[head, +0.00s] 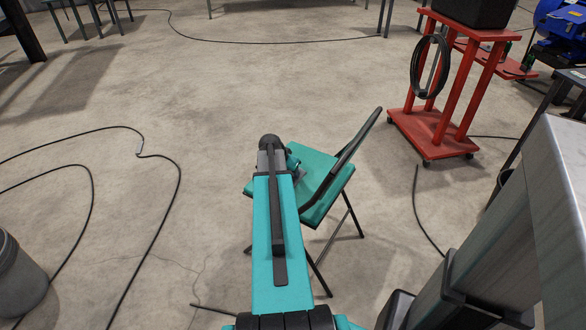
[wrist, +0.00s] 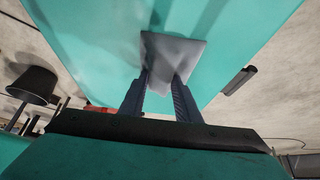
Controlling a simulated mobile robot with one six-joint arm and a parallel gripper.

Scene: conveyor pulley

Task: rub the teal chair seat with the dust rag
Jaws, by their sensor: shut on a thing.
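The teal chair seat (head: 318,172) belongs to a folding chair with dark legs and a dark backrest (head: 345,160), in the middle of the head view. My teal arm reaches over the chair's left part and hides some of it. In the wrist view the seat (wrist: 85,45) fills most of the upper picture. My gripper (wrist: 161,82) is shut on a grey dust rag (wrist: 178,50), which lies flat in front of the teal surface, at or very close to it. I cannot tell whether they touch. The rag is not clear in the head view.
A red cart (head: 440,135) with a coiled black cable stands at the back right. A grey bucket (head: 20,278) stands at the lower left. Black cables (head: 175,185) run over the concrete floor. The floor behind the chair is mostly clear.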

